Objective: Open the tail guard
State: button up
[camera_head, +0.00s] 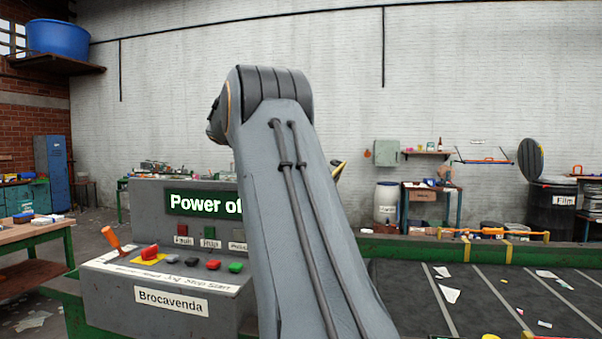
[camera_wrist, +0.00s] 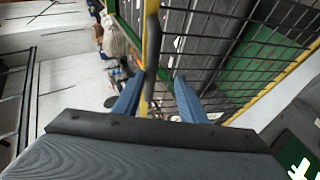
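The tail guard appears in the wrist view as a dark wire mesh (camera_wrist: 240,40) in a yellow frame, filling the upper right. A dark upright bar (camera_wrist: 152,40), probably its handle, runs along the frame's left side. My gripper (camera_wrist: 158,80) has two blue fingers standing apart. The bar's lower end shows in the gap between them, nearer the left finger; I cannot tell whether it touches. In the head view my arm hides the gripper and most of the guard; only a small yellow piece (camera_head: 338,171) shows beside the arm.
A grey control console (camera_head: 160,300) with buttons and an orange lever stands left of my arm. The dark belt (camera_head: 480,300) with scattered scraps stretches to the right. A wooden bench (camera_head: 35,232) stands at the far left.

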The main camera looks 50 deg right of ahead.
dwell(0.4)
jog(key=b+v, duration=0.1)
jog(key=v, duration=0.6)
jog(key=shift+a+r+b, duration=0.25)
jog(key=shift+b, duration=0.15)
jog(key=shift+w, duration=0.1)
jog(key=a+f+n+t+y, duration=0.1)
jog(key=a+f+n, duration=0.1)
jog(key=a+f, duration=0.3)
jog(key=a+f+n+t+y, duration=0.1)
jog(key=a+f+n+t, duration=0.1)
jog(key=a+f, duration=0.4)
jog(key=w+a+f+n+t+y, duration=0.1)
jog(key=a+f+n, duration=0.3)
jog(key=f, duration=0.8)
jog(key=shift+a+f+t+y, duration=0.1)
jog(key=shift+a+t+y, duration=0.4)
jog(key=shift+a+t, duration=0.2)
jog(key=s+a+f+n+t+y, duration=0.1)
jog(key=s+a+f+y, duration=0.5)
jog(key=s+a+f, duration=1.4)
jog(key=shift+s+a+f+t, duration=0.2)
jog(key=shift+s+a+t, duration=0.4)
jog(key=shift+s+a, duration=0.4)
